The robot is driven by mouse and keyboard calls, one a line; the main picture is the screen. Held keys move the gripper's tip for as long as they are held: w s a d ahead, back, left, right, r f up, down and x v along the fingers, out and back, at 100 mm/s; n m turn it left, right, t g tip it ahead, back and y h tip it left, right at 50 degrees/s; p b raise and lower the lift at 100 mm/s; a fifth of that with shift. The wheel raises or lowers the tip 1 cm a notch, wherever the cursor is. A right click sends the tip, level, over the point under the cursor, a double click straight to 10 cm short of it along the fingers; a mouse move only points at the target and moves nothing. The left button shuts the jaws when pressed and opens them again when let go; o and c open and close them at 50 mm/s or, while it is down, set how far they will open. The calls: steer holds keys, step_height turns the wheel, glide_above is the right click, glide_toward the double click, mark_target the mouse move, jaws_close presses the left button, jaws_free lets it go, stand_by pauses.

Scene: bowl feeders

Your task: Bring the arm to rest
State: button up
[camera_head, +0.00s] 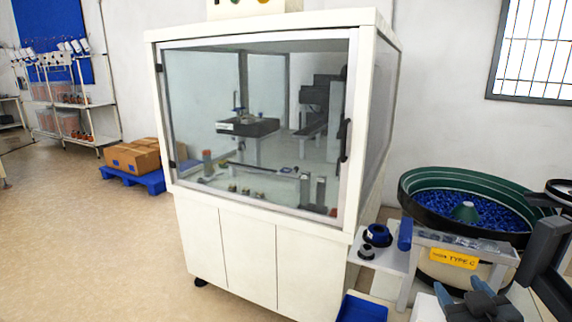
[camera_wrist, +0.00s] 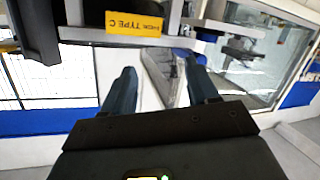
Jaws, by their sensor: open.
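My gripper (camera_head: 478,292) is at the lower right of the head view, in front of the bowl feeder with the yellow TYPE C label (camera_head: 454,258). In the wrist view my gripper (camera_wrist: 163,75) shows two blue-grey fingers spread apart. Nothing is held between them. A grey surface shows in the gap, seemingly beyond the fingertips. The yellow label (camera_wrist: 134,24) appears upside down above the fingers. Part of my dark arm stands at the right edge of the head view.
The bowl feeder (camera_head: 415,208), full of blue parts, stands close to my gripper. A white glazed cabinet (camera_head: 225,240) fills the middle. A blue bin (camera_head: 362,308) is at the bottom. Boxes (camera_head: 133,157) lie on a blue pallet (camera_head: 153,182) at left. Open floor is at lower left.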

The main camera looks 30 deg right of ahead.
steer(key=s+a+f+n+t+y, duration=0.1)
steer(key=s+a+f+n+y, duration=0.4)
steer(key=a, duration=0.4)
steer(key=s+a+r+y, duration=0.1)
steer(key=s+a+y, duration=0.1)
steer(key=s+a, duration=0.6)
steer(key=s+a+r+m+t+y, duration=0.1)
steer(key=s+a+r+y, duration=0.1)
steer(key=s+a, duration=0.6)
steer(key=s, duration=0.3)
steer(key=shift+s+r+y, duration=0.2)
steer(key=shift+y, duration=0.1)
